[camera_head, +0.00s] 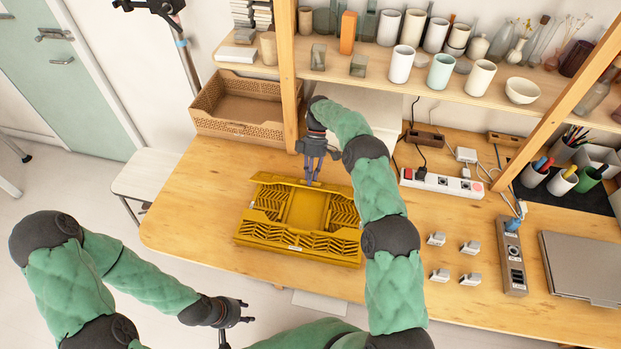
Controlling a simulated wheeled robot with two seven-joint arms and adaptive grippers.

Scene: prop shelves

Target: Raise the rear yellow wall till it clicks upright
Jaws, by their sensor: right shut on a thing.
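The yellow folding crate (301,247) lies on the wooden table, its slatted front and side panels folded low. Its rear yellow wall (272,180) runs along the far edge; its exact tilt is hard to judge from above. My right gripper (313,181) points down at the middle of this rear wall and is shut on its upper edge. The fingertips partly hide the edge there. My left gripper (249,311) is low, in front of the table's near edge, apart from the crate. Its fingers look spread and empty.
A brown perforated bin (231,128) stands behind the crate to the left. A shelf post (289,75) rises close behind my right gripper. Small white pieces (437,239), a power strip (442,183) and a laptop (583,267) lie to the right. The table left of the crate is clear.

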